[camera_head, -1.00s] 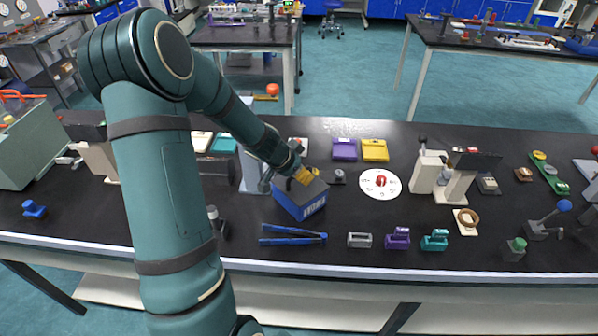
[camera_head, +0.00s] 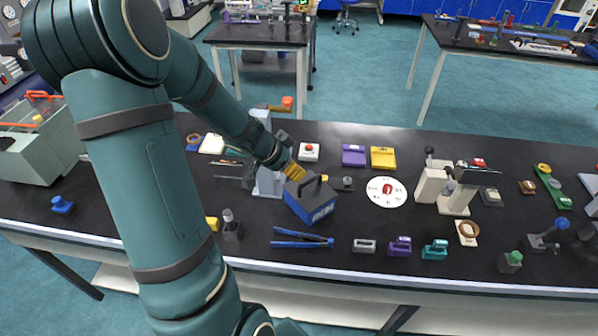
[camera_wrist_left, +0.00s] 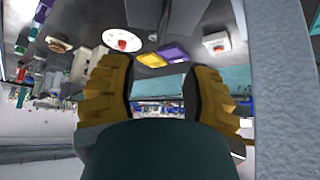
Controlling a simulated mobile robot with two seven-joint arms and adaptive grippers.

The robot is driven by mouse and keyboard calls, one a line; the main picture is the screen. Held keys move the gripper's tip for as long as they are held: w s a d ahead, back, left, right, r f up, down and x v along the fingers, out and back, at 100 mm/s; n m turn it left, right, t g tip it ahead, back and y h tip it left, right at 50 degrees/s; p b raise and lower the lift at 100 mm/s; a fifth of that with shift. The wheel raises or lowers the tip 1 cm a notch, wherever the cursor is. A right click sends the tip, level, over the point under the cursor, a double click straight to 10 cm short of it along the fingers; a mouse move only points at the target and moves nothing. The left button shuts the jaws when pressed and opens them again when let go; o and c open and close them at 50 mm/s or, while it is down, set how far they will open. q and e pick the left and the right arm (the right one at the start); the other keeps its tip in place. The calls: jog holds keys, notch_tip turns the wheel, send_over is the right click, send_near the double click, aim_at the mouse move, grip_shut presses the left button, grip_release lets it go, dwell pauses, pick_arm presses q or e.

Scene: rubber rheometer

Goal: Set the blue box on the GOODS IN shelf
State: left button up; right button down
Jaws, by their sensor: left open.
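The blue box (camera_head: 311,206) with a dark grey top and a raised handle stands upright on the black bench, near the middle in the head view. My left gripper (camera_head: 294,171) has its yellow fingers just behind and to the left of the box's handle, apparently clear of it. In the left wrist view the two yellow fingers (camera_wrist_left: 157,88) are spread wide with nothing between them. I cannot make out the box surely there. No shelf marked GOODS IN can be identified. My right gripper is not in view.
Blue tongs (camera_head: 302,241) lie in front of the box. A white dial plate (camera_head: 386,192) lies to its right, with purple (camera_head: 353,155) and yellow (camera_head: 383,157) pads behind. A beige press-like device (camera_head: 432,182) stands further right. A grey-green machine (camera_head: 35,145) stands at far left.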

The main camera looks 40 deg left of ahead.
aim_at(308, 181)
pick_arm(q)
jog(key=shift+t, duration=0.9)
jog(key=w+f+b, duration=0.1)
jog(key=f+b, duration=0.3)
jog(key=w+f+b, duration=0.1)
jog(key=f+b, duration=0.1)
jog(key=shift+w+d+f+b, duration=0.15)
jog(key=shift+w+d+b, duration=0.05)
jog(key=shift+w+b, duration=0.15)
jog(key=shift+w+f+b, duration=0.3)
jog(key=shift+w+f, duration=0.1)
jog(key=shift+w, duration=0.1)
jog(key=b+x, duration=0.3)
jog(key=x, duration=0.2)
jog(key=shift+f, duration=0.15)
jog(key=shift+c, duration=0.4)
jog(key=shift+s, duration=0.1)
grip_shut()
